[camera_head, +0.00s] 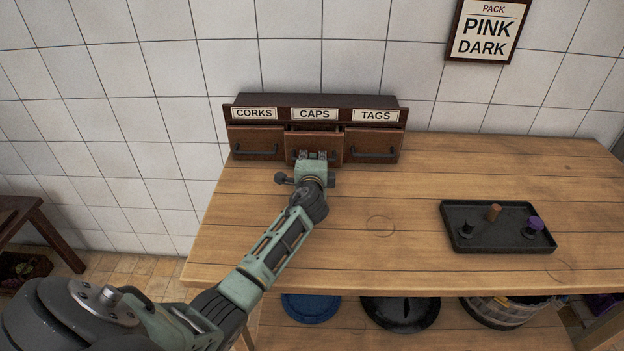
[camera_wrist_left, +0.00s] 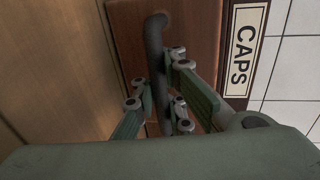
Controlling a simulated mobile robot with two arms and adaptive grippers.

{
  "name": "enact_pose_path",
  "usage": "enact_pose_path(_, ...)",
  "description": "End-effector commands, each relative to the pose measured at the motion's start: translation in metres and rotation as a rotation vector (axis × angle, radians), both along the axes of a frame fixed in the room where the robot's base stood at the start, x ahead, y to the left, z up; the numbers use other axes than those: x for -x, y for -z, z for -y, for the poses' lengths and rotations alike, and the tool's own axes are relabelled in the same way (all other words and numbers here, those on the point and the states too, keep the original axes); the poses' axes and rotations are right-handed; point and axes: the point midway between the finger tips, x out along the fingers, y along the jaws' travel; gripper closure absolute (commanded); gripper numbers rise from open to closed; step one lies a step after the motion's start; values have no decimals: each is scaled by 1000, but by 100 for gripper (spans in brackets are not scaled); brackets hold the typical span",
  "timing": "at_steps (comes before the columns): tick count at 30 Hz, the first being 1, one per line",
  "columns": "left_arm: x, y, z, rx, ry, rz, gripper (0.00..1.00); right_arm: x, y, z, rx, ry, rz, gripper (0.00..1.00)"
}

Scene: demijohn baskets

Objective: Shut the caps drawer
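The caps drawer (camera_head: 296,141) is the middle of three wooden drawers, under the CAPS label (camera_head: 314,114). Its front stands out somewhat from the unit, farther than its neighbours. In the left wrist view, the dark bar handle (camera_wrist_left: 154,45) runs between the fingers of the left gripper (camera_wrist_left: 160,90). The fingers are apart, on both sides of the bar; I cannot tell whether they press on it. My right gripper is not in view.
The corks drawer (camera_head: 256,138) and the tags drawer (camera_head: 372,141) flank it and look shut. A black tray (camera_head: 490,241) with a cork and dark and purple items lies on the right of the table (camera_head: 380,262). The table between is clear. A tiled wall stands behind.

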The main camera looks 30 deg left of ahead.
Motion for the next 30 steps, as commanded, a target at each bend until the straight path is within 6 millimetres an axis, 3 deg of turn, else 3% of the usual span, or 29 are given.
enact_pose_path(5,-18,0,-11,-1,0,2,100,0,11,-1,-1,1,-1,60)
enact_pose_path(15,-20,-3,-12,-1,1,3,100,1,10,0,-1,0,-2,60)
enact_pose_path(21,-20,-3,-12,-1,1,3,82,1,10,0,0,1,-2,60)
enact_pose_path(30,-19,-1,-12,0,0,0,82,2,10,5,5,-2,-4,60)
